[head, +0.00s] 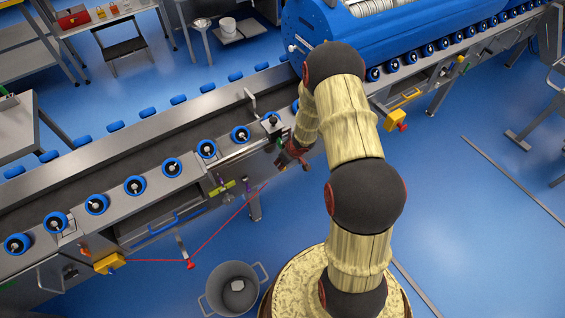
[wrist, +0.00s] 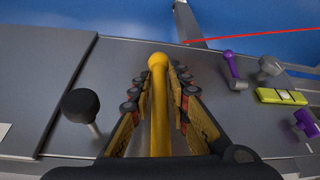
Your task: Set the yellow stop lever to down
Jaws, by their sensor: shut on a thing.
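The yellow stop lever (wrist: 158,100) lies between the two fingers of my gripper (wrist: 158,88) in the wrist view. Its rounded tip shows between the fingertips, and its shaft runs back toward the camera. Its base is hidden by the gripper body. The fingers are closed along both sides of the shaft. In the head view my gripper (head: 291,156) is at the front side of the conveyor, and I cannot make out the lever there.
A black-knobbed lever (wrist: 81,106) stands left of my gripper. A purple lever (wrist: 232,68), a grey knob (wrist: 271,66) and a yellow-green block (wrist: 281,96) are to the right. A red cord (head: 232,222) runs along the conveyor front. A grey tub (head: 232,288) stands on the floor.

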